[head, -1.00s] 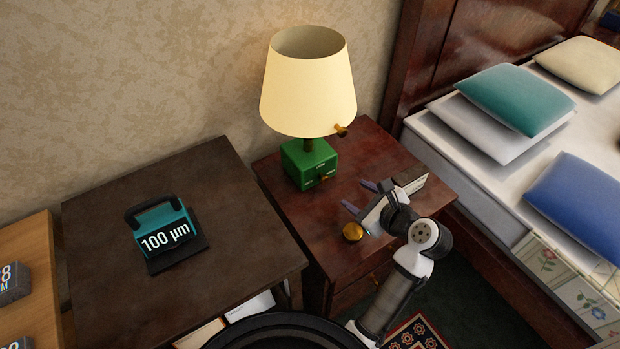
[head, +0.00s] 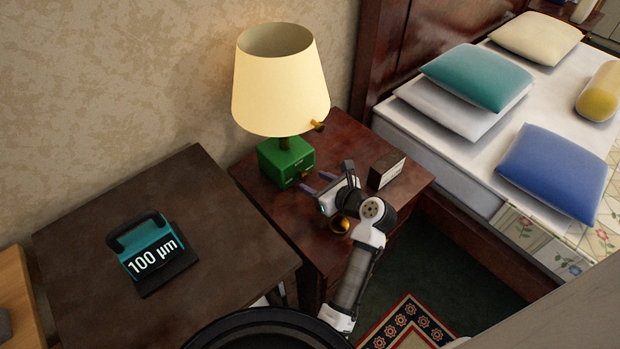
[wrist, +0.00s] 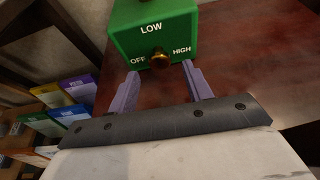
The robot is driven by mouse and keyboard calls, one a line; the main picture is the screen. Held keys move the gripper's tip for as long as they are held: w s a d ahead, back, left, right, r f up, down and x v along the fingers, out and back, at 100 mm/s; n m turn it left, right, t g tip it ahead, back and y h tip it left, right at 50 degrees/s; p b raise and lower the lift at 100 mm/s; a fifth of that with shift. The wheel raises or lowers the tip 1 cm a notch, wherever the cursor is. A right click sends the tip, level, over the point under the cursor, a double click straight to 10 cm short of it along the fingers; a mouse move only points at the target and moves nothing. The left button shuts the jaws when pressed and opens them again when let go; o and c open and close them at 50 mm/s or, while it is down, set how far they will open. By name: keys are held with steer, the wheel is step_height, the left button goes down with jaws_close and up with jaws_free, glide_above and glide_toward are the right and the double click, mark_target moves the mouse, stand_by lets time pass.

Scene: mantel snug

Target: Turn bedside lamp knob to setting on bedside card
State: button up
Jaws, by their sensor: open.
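The bedside lamp has a green base (head: 286,158) and a lit cream shade (head: 281,95). In the wrist view the green base (wrist: 155,25) is marked OFF at left, LOW on top and HIGH at right. A small brass knob (wrist: 158,58) sits between OFF and HIGH; I cannot tell its setting. My gripper (head: 316,182) is open just in front of the base; in the wrist view its fingers (wrist: 160,73) lie either side below the knob, apart from it. A small dark block with a pale face (head: 388,172), likely the bedside card, stands to the right; its writing is unreadable.
The lamp stands on a reddish wood nightstand (head: 345,135). A round brass thing (head: 340,226) is under my wrist. A dark table (head: 215,235) with a teal 100 µm display (head: 150,248) is at left; the bed (head: 450,165) is at right.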

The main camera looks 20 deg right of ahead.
mark_target(303, 175)
steer(key=shift+x, duration=1.5)
